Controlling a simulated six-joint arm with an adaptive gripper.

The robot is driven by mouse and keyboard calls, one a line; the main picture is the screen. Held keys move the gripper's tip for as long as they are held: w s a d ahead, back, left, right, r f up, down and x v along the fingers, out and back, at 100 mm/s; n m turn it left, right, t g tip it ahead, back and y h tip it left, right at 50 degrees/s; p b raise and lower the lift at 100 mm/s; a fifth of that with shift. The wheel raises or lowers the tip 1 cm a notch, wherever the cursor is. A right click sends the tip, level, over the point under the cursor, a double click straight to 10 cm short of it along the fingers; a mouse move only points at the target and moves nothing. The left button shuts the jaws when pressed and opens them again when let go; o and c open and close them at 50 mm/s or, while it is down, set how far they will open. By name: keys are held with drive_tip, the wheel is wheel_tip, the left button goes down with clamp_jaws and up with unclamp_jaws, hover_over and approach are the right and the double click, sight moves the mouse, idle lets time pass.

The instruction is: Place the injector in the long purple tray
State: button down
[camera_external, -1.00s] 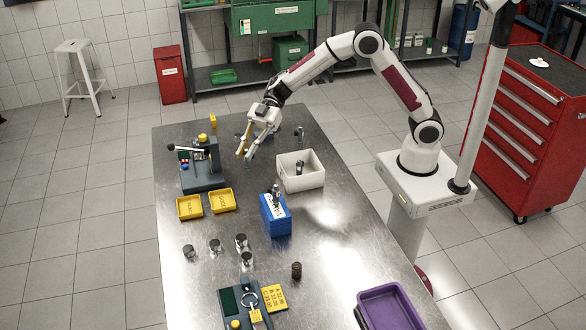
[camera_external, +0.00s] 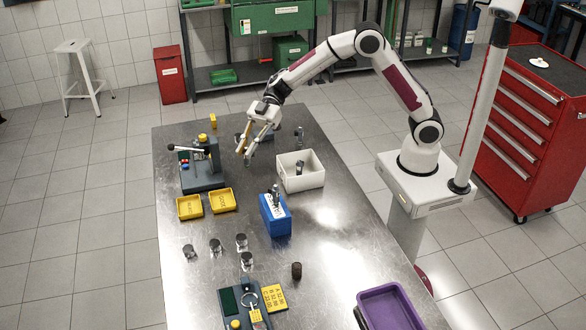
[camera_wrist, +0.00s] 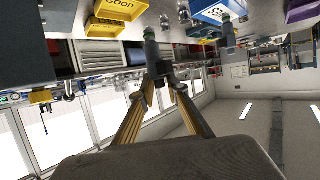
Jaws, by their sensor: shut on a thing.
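My gripper (camera_external: 247,154) is low over the far left part of the steel table, with its fingers closed together. In the wrist view, its gold-padded fingers (camera_wrist: 160,88) are shut on a slim grey injector (camera_wrist: 153,52). In the external view the injector is small and mostly hidden by the fingers; I cannot tell whether it touches the table. The long purple tray (camera_external: 362,296) lies at the near right edge of the table, far from my gripper. A purple shape (camera_wrist: 302,10) also shows at the top right of the wrist view.
A white bin (camera_external: 313,181) holding a part and a blue box (camera_external: 277,228) stand between my gripper and the tray. A grey press (camera_external: 203,180), yellow trays (camera_external: 189,216) and several pistons (camera_external: 215,246) are at left. A slim part (camera_external: 300,135) stands behind the bin.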

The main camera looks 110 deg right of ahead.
wheel_tip(320, 180, up, 5)
drive_tip(key=shift+r, duration=0.1)
drive_tip(key=s+a+n+g+y, duration=0.1)
drive_tip(key=s+a+n+g, duration=0.1)
drive_tip(key=a, duration=1.3)
drive_tip(key=s+a+n+g+y, duration=0.2)
drive_tip(key=a+n+g, duration=0.1)
drive_tip(key=a, duration=1.3)
drive_tip(key=s+a+n+g, duration=0.2)
drive_tip(key=s+a+g, duration=0.1)
drive_tip(key=s+a, duration=0.8)
drive_tip(key=s+a+n+g, duration=0.2)
drive_tip(key=s+a, duration=0.5)
drive_tip(key=a, duration=0.9)
wheel_tip(320, 180, down, 5)
drive_tip(key=shift+d+f, duration=0.1)
drive_tip(key=shift+d, duration=0.05)
wheel_tip(320, 180, down, 6)
